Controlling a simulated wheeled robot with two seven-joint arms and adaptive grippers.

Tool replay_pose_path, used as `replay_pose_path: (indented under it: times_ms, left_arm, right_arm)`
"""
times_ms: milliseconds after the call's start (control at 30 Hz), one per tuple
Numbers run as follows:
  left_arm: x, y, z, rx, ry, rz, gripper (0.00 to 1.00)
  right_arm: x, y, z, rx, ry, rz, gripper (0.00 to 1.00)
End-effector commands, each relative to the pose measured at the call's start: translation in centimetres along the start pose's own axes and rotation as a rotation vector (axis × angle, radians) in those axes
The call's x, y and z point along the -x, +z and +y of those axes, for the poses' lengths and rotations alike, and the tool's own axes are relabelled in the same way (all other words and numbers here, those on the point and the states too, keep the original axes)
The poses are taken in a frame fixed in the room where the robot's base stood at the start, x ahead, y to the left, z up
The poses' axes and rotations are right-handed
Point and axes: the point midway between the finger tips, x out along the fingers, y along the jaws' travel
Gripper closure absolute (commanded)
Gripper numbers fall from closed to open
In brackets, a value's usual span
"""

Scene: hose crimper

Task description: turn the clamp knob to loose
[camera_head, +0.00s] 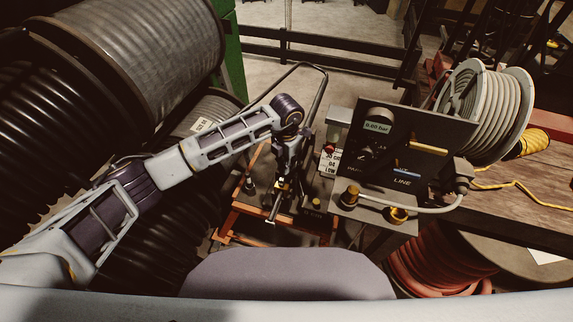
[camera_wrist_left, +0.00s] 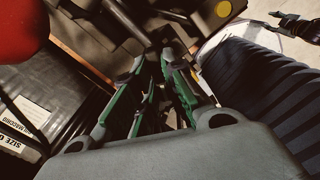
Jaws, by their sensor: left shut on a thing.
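My left gripper (camera_head: 276,190) reaches down onto the small dark crimper on the orange stand (camera_head: 235,222). In the left wrist view its green-padded fingers (camera_wrist_left: 150,88) are close together around a dark part. This part appears to be the clamp knob, mostly hidden between the fingers. A yellow knob (camera_head: 316,203) sits to the right, apart from the gripper, and a yellow round end (camera_wrist_left: 223,9) shows in the left wrist view. A dark jointed shape at that view's top right may be my right gripper.
A control box with a gauge panel (camera_head: 400,135) stands right of the crimper, with a grey hose (camera_head: 430,209) in front. Large black hose reels (camera_head: 75,95) crowd the left. A wooden bench (camera_head: 540,190) with a hose reel (camera_head: 490,100) lies at right.

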Motion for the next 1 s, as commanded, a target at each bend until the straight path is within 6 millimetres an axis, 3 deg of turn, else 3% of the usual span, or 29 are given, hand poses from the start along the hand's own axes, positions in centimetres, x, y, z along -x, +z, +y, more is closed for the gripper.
replay_pose_path:
  times_ms: [400, 1000]
  left_arm:
    - [0.0, 0.0, 0.1, 0.310, 0.001, -0.002, 1.00]
    - [0.0, 0.0, 0.1, 0.773, 0.001, -0.002, 1.00]
  right_arm:
    - [-0.9, -0.5, 0.0, 0.000, 0.001, 0.006, 0.60]
    - [-1.5, -0.2, 1.8, 0.005, 0.019, 0.005, 0.60]
